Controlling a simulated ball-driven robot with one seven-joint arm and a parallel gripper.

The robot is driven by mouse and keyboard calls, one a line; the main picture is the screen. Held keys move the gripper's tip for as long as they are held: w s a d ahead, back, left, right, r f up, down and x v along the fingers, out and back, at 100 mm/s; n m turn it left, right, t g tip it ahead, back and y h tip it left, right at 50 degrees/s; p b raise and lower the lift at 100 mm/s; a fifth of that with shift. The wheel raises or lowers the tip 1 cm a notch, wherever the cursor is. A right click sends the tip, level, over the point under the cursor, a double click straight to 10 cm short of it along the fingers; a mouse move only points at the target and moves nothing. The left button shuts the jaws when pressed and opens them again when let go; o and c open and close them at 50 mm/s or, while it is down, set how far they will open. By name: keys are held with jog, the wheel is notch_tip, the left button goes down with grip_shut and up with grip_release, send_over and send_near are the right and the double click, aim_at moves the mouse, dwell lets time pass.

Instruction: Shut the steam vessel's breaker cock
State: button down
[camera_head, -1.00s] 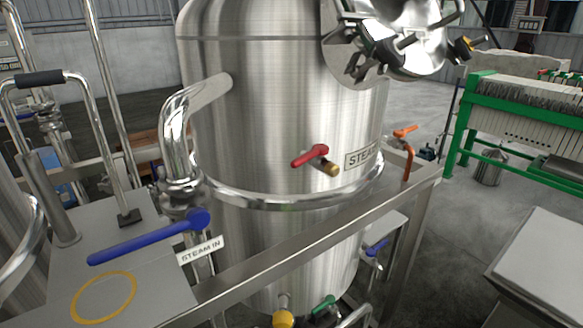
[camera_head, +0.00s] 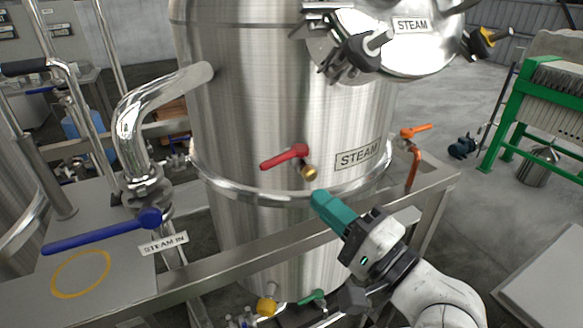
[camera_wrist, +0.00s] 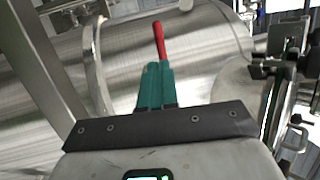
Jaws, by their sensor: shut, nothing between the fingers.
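The steam vessel (camera_head: 290,100) is a large steel tank with a "STEAM" plate (camera_head: 358,156) on its side. A small cock with a red lever (camera_head: 285,157) and a brass end (camera_head: 309,173) sticks out left of the plate. The lever points left and slightly down. No label names it as the breaker cock. My gripper (camera_head: 318,198), with teal fingers, is shut and empty, just below and right of the brass end, apart from the lever in the head view. In the wrist view the red lever (camera_wrist: 159,40) shows just beyond the fingertips (camera_wrist: 154,66); the fingers hide its lower part.
A steel hoop rail (camera_head: 255,197) rings the vessel, and a frame beam (camera_head: 240,252) runs in front. A blue lever (camera_head: 100,232) by the "STEAM IN" label (camera_head: 163,243) is at left. An orange-handled valve (camera_head: 415,131) is at right. Yellow (camera_head: 266,306) and green (camera_head: 313,297) handles sit below.

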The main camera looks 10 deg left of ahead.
aim_at(279, 163)
jog(key=p+x, duration=0.1)
jog(key=x, duration=0.7)
jog(key=shift+p, duration=0.4)
jog(key=shift+a, duration=0.15)
jog(key=shift+r, duration=0.1)
jog(key=shift+w+a+p, duration=0.25)
jog(key=shift+a+p, duration=0.5)
jog(key=shift+a, duration=0.1)
